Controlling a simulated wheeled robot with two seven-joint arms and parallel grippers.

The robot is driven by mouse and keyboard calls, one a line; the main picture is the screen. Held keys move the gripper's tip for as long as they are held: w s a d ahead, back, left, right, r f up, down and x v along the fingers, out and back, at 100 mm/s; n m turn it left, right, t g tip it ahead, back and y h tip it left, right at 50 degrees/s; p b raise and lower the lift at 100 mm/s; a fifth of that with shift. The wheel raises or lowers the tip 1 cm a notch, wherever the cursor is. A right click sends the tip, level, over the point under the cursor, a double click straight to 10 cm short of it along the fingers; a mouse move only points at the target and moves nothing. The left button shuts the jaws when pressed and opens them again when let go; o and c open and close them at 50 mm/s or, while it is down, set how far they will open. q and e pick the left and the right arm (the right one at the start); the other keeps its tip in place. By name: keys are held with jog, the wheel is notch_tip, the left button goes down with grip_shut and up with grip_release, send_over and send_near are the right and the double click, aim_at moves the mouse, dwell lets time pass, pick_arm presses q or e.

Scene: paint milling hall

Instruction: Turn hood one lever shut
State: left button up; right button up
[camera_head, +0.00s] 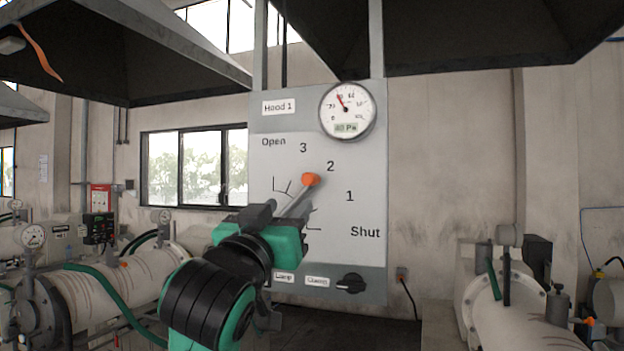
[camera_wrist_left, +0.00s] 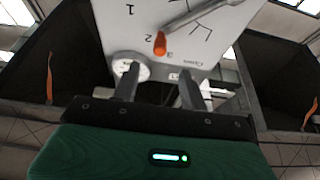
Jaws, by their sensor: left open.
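The Hood 1 panel (camera_head: 360,205) is a pale upright board with an arc of marks from Open through 3, 2 and 1 to Shut. Its grey lever (camera_head: 297,199) ends in an orange knob (camera_head: 310,180) and points up and right, close to mark 2. My left gripper (camera_head: 279,212) is in front of the panel, below the knob, and hides the lever's lower end. In the left wrist view the gripper (camera_wrist_left: 157,88) is open and empty, with the orange knob (camera_wrist_left: 160,43) beyond the fingertips, roughly between them. My right gripper is not in view.
A round gauge (camera_head: 347,110) sits at the panel's top right; a black rotary knob (camera_head: 351,283) is at the bottom. Dark hoods (camera_head: 470,35) hang overhead. Milling machines stand left (camera_head: 110,290) and right (camera_head: 510,310). The space right of the panel's lever is clear.

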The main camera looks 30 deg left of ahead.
aim_at(312, 176)
pick_arm(q)
jog(key=p+x, duration=0.2)
jog(key=x, duration=0.2)
jog(key=p+x, duration=0.2)
jog(key=x, duration=0.2)
jog(key=p+x, duration=0.2)
jog(key=x, duration=0.2)
jog(key=shift+r+p, duration=0.3)
jog(key=shift+p+x, duration=0.3)
jog(key=shift+x, duration=0.55)
jog(key=shift+f, duration=0.2)
grip_shut()
